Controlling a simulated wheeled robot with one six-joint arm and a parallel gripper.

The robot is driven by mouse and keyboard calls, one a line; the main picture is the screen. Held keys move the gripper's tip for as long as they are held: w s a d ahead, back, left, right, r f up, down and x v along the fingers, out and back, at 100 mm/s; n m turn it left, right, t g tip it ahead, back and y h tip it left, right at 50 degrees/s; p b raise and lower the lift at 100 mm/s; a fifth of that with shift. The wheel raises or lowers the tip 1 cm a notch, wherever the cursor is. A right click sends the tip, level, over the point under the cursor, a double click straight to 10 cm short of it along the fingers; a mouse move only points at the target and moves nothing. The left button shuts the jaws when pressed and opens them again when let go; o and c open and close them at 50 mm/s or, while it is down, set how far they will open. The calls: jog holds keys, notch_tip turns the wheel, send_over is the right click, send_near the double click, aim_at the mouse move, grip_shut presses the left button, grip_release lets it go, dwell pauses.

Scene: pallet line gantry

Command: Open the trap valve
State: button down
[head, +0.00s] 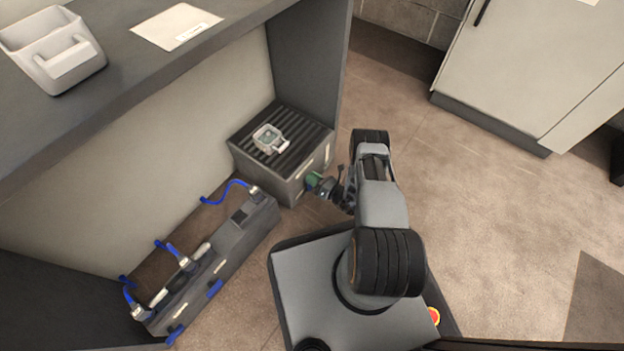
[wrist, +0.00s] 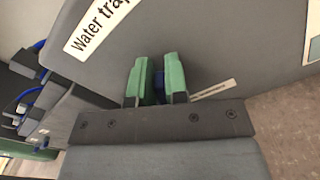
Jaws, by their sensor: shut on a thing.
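The water trap is a grey box (head: 267,170) with a ribbed top, standing on the floor against the panel under the counter. Its "Water trap" label (wrist: 98,22) shows in the wrist view. My gripper (head: 314,181), with green fingers, is at the lower part of the box's right-hand side.
A small pale device (head: 268,138) lies on top of the box. A grey manifold (head: 215,262) with blue hoses sits to the left. The counter (head: 130,75) overhangs behind. A white cabinet (head: 535,65) stands at the upper right, with open floor (head: 490,220) before it.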

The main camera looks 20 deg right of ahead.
jog(key=m, duration=0.4)
jog(key=d+f+m, duration=0.1)
jog(key=m, duration=0.3)
jog(key=f+m, duration=0.1)
jog(key=m, duration=0.3)
jog(key=shift+w+d+f, duration=0.2)
jog(key=shift+w+f, duration=0.05)
jog(key=shift+w, duration=0.15)
dwell(0.3)
jog(key=c, duration=1.4)
grip_release()
jog(key=shift+o, duration=1.4)
jog(key=shift+a, duration=0.1)
